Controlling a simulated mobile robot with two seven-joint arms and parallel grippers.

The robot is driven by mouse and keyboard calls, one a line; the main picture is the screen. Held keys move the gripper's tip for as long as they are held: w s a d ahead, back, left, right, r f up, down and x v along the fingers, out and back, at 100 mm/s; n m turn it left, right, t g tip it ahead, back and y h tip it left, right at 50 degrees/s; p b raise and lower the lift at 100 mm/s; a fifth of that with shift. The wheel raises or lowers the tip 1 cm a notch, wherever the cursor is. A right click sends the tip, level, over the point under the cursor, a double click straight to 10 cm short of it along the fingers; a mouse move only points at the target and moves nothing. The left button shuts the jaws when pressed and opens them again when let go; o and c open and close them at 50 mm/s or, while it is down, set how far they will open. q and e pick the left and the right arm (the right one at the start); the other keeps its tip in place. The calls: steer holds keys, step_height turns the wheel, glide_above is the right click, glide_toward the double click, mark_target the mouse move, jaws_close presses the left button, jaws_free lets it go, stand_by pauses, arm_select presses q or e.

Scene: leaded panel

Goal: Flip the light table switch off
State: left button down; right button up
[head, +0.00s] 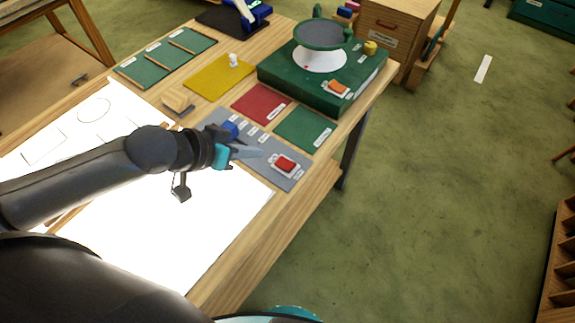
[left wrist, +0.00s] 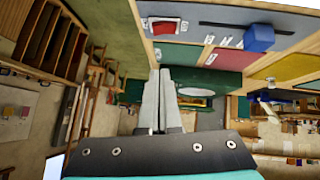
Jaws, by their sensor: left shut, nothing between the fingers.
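The light table (head: 215,235) glows bright white. Beside it lies a grey panel (head: 262,178) with a red rocker switch (head: 286,164) on a white base and a blue slider knob (head: 230,130). My left gripper (head: 260,154) is shut and empty over the panel, between the blue knob and the red switch, with its tips pointing toward the switch side. In the left wrist view the fingers (left wrist: 160,75) are together, with the red switch (left wrist: 163,25) above them, apart from the tips. The blue knob (left wrist: 259,37) is to its right. My right gripper is not in view.
A green box (head: 300,85) with a round turntable (head: 322,35) and an orange switch (head: 338,88) stands farther back. Red (head: 260,104), green (head: 304,130) and yellow (head: 218,78) mats lie flat nearby. The bench edge drops to open floor on the right.

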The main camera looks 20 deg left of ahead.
arm_select(q)
steer(key=shift+w+f, duration=0.1)
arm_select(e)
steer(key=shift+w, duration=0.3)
arm_select(q)
steer(key=b, duration=0.2)
glide_above(287, 168)
steer(key=a, duration=0.2)
steer(key=f, duration=0.6)
steer(key=shift+s+f, duration=0.35)
steer(key=f, duration=0.2)
steer(key=shift+d+f, duration=0.3)
steer(key=shift+s+d+f, duration=0.1)
steer(key=shift+d+f, duration=0.05)
steer(key=shift+f, duration=0.6)
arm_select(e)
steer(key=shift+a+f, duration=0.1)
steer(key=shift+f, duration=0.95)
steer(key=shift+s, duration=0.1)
